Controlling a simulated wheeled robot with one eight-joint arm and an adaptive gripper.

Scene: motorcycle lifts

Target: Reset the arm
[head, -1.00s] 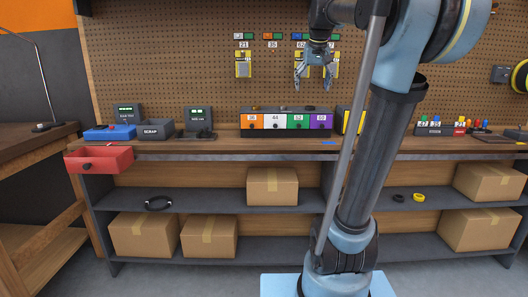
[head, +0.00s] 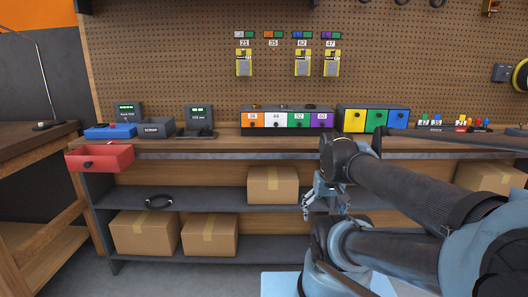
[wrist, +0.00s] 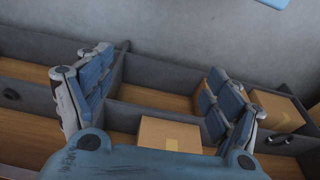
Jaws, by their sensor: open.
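My gripper (head: 325,205) is low in front of the workbench in the head view, beside the lower shelves and partly hidden by my own arm. In the wrist view my gripper (wrist: 155,95) shows its two blue-padded fingers spread wide with nothing between them. My arm is folded down at the right of the head view.
A workbench (head: 225,155) with a pegboard behind it spans the view. A red drawer (head: 100,158) sticks out at the left. Coloured drawer units (head: 286,121) stand on top. Cardboard boxes (head: 272,185) sit on the shelves. The floor in front shows bare at left.

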